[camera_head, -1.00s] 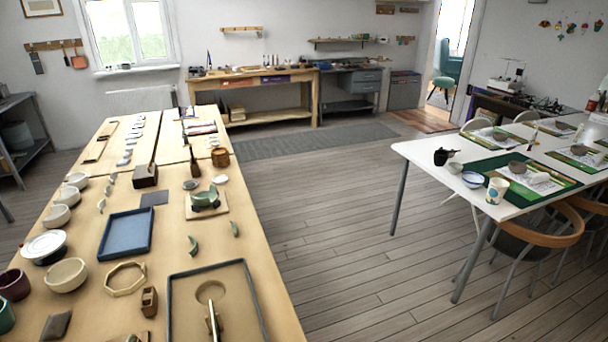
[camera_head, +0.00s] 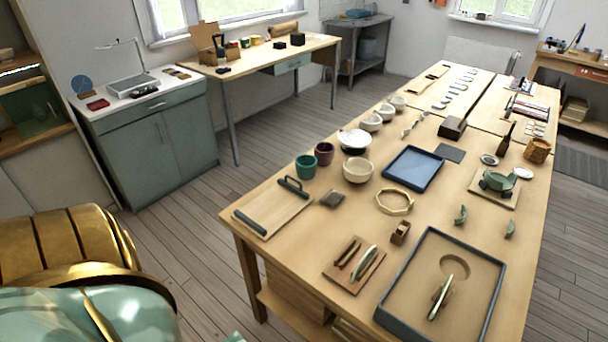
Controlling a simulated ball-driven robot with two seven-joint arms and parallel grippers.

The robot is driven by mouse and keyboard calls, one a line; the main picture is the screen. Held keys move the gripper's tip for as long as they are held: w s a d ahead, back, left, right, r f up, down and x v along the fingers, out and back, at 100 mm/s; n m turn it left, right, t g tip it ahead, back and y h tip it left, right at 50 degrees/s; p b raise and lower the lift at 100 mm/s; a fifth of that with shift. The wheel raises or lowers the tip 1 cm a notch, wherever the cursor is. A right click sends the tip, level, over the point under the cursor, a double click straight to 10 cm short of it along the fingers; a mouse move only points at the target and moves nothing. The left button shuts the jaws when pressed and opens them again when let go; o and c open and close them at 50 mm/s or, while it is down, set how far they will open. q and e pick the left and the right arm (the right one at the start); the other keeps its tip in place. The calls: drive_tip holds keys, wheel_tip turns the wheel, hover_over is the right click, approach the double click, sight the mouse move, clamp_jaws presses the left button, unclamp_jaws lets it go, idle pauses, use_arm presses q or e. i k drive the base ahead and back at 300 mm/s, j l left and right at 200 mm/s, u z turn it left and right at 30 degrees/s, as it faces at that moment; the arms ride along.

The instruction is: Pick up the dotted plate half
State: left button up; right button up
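Two thin pale pieces that look like plate halves stand on edge on the long wooden table. One plate half (camera_head: 441,297) is in the sand-coloured, dark-rimmed tray (camera_head: 487,299) at the near right, beside a round hollow. The other plate half (camera_head: 364,263) stands on a small brown wooden rack (camera_head: 340,277) left of that tray. Both show almost edge-on, so I cannot tell which is dotted. Neither of my grippers is in view. The gold and pale green parts at the lower left look like my own arm.
The long table (camera_head: 299,244) also holds a blue tray (camera_head: 413,168), an octagonal wooden ring (camera_head: 395,201), a small wooden block (camera_head: 400,232), several bowls and green shards (camera_head: 461,215). A grey-green cabinet (camera_head: 160,145) stands at the left. Bare floor (camera_head: 190,225) lies between cabinet and table.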

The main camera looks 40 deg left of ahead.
sight(370, 253)
drive_tip(key=u, duration=0.85)
drive_tip(key=k+l+z, duration=0.1)
drive_tip(key=l, duration=0.2)
drive_tip(key=k+l+z, duration=0.1)
drive_tip(key=k+l, duration=0.1)
drive_tip(key=l, duration=0.1)
